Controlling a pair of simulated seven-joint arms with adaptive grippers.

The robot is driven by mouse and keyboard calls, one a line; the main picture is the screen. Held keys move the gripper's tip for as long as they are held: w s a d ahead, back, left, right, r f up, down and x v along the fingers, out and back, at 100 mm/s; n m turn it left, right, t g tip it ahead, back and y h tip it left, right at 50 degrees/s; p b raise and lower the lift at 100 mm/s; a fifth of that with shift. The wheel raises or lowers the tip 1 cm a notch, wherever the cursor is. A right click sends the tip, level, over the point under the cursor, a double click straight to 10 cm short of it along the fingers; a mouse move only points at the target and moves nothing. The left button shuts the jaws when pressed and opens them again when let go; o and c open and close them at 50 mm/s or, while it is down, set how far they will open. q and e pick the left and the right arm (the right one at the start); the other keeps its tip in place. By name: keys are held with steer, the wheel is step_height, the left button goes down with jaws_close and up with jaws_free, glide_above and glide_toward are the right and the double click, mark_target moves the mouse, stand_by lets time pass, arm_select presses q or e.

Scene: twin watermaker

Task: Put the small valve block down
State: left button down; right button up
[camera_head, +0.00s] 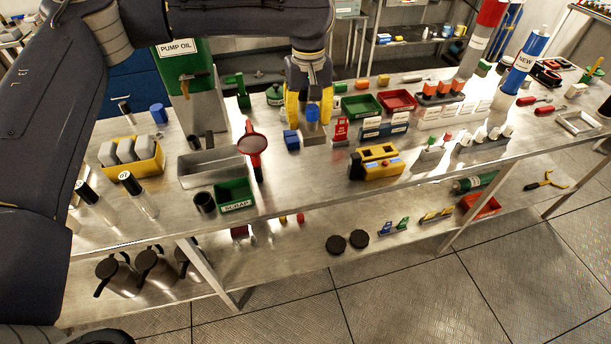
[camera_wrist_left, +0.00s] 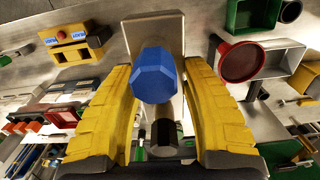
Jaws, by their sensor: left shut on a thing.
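The small valve block is a grey block (camera_head: 312,133) with a blue faceted knob (camera_head: 312,112). My left gripper (camera_head: 308,107) points down over the back middle of the bench, with its yellow fingers shut on the block. In the left wrist view the knob (camera_wrist_left: 154,75) and the grey body (camera_wrist_left: 165,32) sit between the two yellow fingers (camera_wrist_left: 158,85). A dark cylinder (camera_wrist_left: 164,134) shows below the knob. I cannot tell whether the block touches the bench top. My right gripper is not in view.
A small blue block (camera_head: 291,140) stands just left of the held block, and a red stand (camera_head: 341,129) just right. A red round-headed tool (camera_head: 252,143), a green SCRAP bin (camera_head: 235,195) and a yellow device (camera_head: 377,162) are nearby. Bare bench (camera_head: 310,175) lies in front.

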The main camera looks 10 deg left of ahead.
mark_target(305, 177)
arm_select(q)
steer(key=shift+w+a+r, duration=0.15)
steer(key=shift+w+r, duration=0.05)
steer(key=shift+w, duration=0.1)
steer(key=shift+a+f, duration=0.1)
steer(key=shift+f, duration=0.2)
step_height(305, 177, down, 19)
steer(key=shift+w, duration=0.1)
stand_by(0.5)
steer(key=shift+f, duration=0.15)
steer(key=c, duration=0.7)
jaws_free()
steer(key=shift+a, duration=0.1)
step_height(305, 177, up, 12)
